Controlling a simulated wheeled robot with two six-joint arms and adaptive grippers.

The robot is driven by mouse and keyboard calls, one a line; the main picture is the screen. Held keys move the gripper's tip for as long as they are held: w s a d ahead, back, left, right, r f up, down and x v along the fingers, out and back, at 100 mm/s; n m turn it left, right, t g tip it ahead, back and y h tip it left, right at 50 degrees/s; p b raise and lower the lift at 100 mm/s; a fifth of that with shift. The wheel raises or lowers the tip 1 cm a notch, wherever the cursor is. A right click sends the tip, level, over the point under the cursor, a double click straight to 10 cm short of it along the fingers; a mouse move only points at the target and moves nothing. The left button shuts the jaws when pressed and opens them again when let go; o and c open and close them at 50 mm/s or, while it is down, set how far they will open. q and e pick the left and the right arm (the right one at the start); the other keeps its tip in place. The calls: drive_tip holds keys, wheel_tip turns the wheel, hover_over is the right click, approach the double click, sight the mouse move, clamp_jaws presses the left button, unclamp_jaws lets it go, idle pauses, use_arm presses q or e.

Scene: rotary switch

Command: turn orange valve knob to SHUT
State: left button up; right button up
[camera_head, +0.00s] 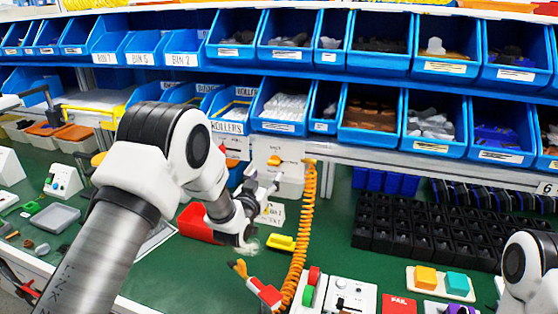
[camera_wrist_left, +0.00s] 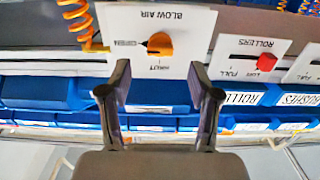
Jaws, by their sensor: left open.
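The orange valve knob (camera_head: 274,161) sits on a white panel (camera_head: 290,148) below the blue bins. In the left wrist view, which is upside down, the orange knob (camera_wrist_left: 159,44) shows on the panel (camera_wrist_left: 190,22) marked BLOW AIR. Its narrow end points left in that picture, toward the OPEN label; the SHUT label is below it. My left gripper (camera_wrist_left: 160,85) is open and empty, its two fingers apart, with the knob beyond the gap between the fingertips. In the head view my left gripper (camera_head: 266,186) is just below the panel, partly hidden by its wrist. My right gripper is not in view.
An orange coiled hose (camera_head: 303,235) hangs just right of the panel. A ROLLERS panel with a red slider (camera_wrist_left: 267,63) is beside the knob's panel.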

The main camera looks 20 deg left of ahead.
sight(272, 163)
use_arm(q)
drive_tip(key=w, duration=0.1)
drive_tip(key=w+r+p, duration=0.1)
drive_tip(key=shift+w+r, duration=0.25)
drive_tip(key=shift+w, duration=0.05)
drive_tip(key=w, duration=0.2)
drive_tip(key=w+f+p, duration=0.1)
drive_tip(key=w, duration=0.1)
drive_tip(key=shift+w+f, duration=0.1)
drive_tip(key=shift+w, duration=0.15)
drive_tip(key=shift+s+r, duration=0.25)
drive_tip(key=shift+s, duration=0.15)
drive_tip(key=c, duration=1.2)
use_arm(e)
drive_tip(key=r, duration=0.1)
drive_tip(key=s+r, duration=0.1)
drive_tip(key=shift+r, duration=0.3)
